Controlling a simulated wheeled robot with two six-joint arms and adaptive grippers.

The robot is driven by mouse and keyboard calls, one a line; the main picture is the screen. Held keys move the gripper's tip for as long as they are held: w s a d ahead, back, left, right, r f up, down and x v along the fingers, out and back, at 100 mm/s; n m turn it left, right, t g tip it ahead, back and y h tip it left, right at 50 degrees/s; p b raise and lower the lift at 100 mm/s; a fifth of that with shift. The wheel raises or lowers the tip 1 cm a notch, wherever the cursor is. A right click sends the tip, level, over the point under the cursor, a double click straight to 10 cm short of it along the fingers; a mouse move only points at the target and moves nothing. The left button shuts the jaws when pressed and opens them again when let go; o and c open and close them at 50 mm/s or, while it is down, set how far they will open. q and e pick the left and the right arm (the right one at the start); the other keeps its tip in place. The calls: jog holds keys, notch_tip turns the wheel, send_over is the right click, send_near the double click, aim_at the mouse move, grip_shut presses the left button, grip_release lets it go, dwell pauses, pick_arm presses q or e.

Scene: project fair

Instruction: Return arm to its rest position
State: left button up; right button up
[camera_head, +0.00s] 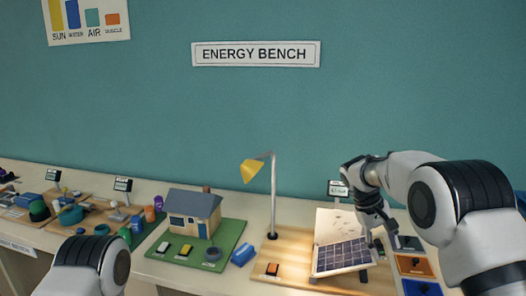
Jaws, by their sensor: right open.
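My right arm reaches in from the right, and my right gripper (381,236) points down just beyond the right edge of the solar panel (342,256). The gripper is open, and I see nothing held in it. Its fingertips are small and dark; I cannot tell whether they touch anything. The solar panel lies tilted on a wooden board (300,244), with a pale sheet (335,224) behind it. Of my left arm only a white and black link shows at the bottom left; my left gripper is out of view.
A desk lamp (273,195) with a yellow shade stands left of the panel. A model house (191,213) sits on a green base (231,236), with a blue block (243,254) beside it. Coloured tiles (414,266) lie at the right. Small parts crowd the far left.

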jog(key=s+f+g+y+b, duration=0.1)
jog(key=s+f+g, duration=0.2)
jog(key=s+f, duration=0.95)
jog(key=s+f+g+y, duration=0.1)
jog(key=s+f+g, duration=0.1)
jog(key=s+f, duration=1.05)
jog(key=s+a+f+m+t+y+b, duration=0.1)
jog(key=s+a+f+y, duration=0.15)
jog(key=s+f, duration=0.45)
jog(key=s+a+f+m+t+y, duration=0.1)
jog(key=s+a+f, duration=0.2)
jog(key=s, duration=0.9)
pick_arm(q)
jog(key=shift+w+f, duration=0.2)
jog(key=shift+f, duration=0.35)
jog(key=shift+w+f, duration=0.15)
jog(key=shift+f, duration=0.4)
pick_arm(e)
jog(key=w+t, duration=0.4)
jog(key=shift+w+d+r+h, duration=0.2)
jog(key=shift+w+h, duration=0.15)
jog(key=shift+w, duration=0.05)
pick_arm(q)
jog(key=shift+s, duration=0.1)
pick_arm(e)
jog(key=shift+s, duration=0.1)
